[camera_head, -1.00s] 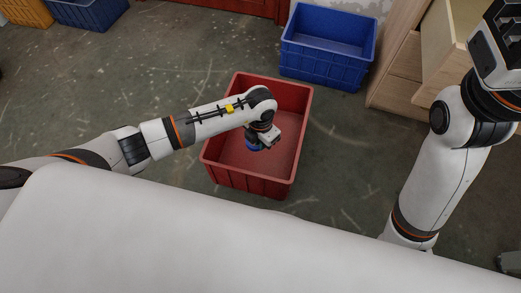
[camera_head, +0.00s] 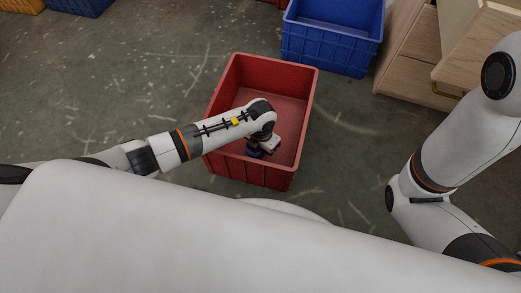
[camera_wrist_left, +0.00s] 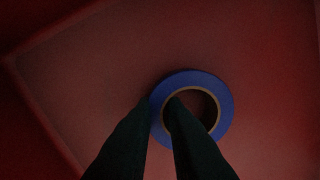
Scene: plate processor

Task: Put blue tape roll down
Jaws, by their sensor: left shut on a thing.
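The blue tape roll (camera_wrist_left: 222,84) is a blue ring with a tan inner core in the left wrist view. My left gripper (camera_wrist_left: 160,100) is shut on the ring's left side, one dark finger outside it and one inside its hole. In the head view my left gripper (camera_head: 259,148) points down inside the red crate (camera_head: 292,72), with a bit of the blue tape roll (camera_head: 254,153) showing below it. I cannot tell whether the roll touches the crate floor. My right gripper is out of view; only my right arm shows.
A blue crate (camera_head: 325,47) stands behind the red crate. A wooden drawer unit (camera_head: 408,62) is at the back right. Another blue crate (camera_head: 80,5) and an orange crate (camera_head: 22,5) are at the far left. The floor around the red crate is clear.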

